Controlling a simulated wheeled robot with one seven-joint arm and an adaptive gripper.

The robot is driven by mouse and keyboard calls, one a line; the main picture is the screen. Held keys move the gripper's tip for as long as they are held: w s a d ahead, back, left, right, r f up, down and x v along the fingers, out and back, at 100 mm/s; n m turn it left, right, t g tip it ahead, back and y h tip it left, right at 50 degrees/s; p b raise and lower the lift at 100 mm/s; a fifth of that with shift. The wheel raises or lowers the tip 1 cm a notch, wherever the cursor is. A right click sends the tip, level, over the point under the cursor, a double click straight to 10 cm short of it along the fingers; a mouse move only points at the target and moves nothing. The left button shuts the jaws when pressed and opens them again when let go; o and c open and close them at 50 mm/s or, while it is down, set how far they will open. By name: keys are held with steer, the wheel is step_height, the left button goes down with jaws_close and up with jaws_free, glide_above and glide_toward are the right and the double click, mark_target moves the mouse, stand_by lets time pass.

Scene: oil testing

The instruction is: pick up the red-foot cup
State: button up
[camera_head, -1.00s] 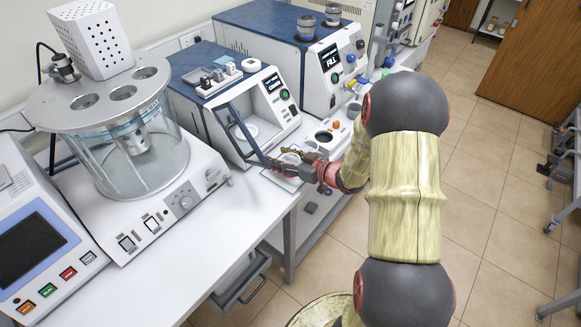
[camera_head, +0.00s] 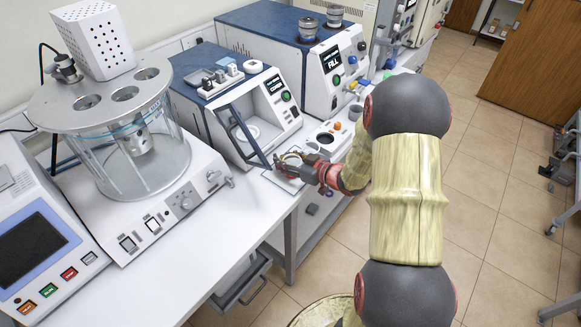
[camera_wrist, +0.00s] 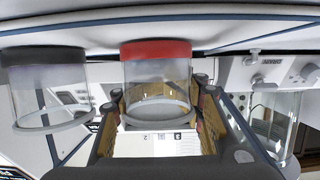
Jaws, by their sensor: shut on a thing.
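The red-foot cup (camera_wrist: 157,80) is a clear glass with a red foot, shown upside down in the wrist view. My gripper (camera_wrist: 160,112) has one finger on each side of the glass and is shut on it. In the head view my gripper (camera_head: 292,165) is over the small pad at the bench's front edge. There the cup is mostly hidden by the fingers and too small to make out clearly.
A dark-foot glass cup (camera_wrist: 48,90) stands close beside the held cup in the wrist view. The open-fronted blue and white tester (camera_head: 235,105) is just behind my gripper. The white bench (camera_head: 215,240) is clear at front left.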

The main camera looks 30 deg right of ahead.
steer(key=shift+r, duration=0.1)
steer(key=shift+r+p, duration=0.3)
steer(key=shift+r, duration=0.2)
steer(key=r, duration=0.1)
steer(key=r+p, duration=0.1)
steer(key=r, duration=0.1)
steer(key=shift+s+d, duration=0.1)
steer(key=shift+s, duration=0.15)
steer(key=s+r+p, duration=0.1)
steer(key=r, duration=0.1)
steer(key=s+r+p, duration=0.1)
steer(key=s+r, duration=0.1)
steer(key=s+r+p, duration=0.1)
steer(key=s+r, duration=0.1)
steer(key=shift+s+d, duration=0.1)
steer(key=shift+d, duration=0.2)
steer(key=s, duration=0.2)
steer(key=s+r+p, duration=0.1)
steer(key=s, duration=0.1)
steer(key=s+r+p, duration=0.1)
steer(key=s, duration=0.1)
steer(key=shift+s+d+r, duration=0.2)
steer(key=shift+s+d, duration=0.05)
steer(key=shift+s, duration=0.1)
steer(key=shift+c, duration=0.3)
steer(key=shift+s+r, duration=0.25)
steer(key=shift+s, duration=0.55)
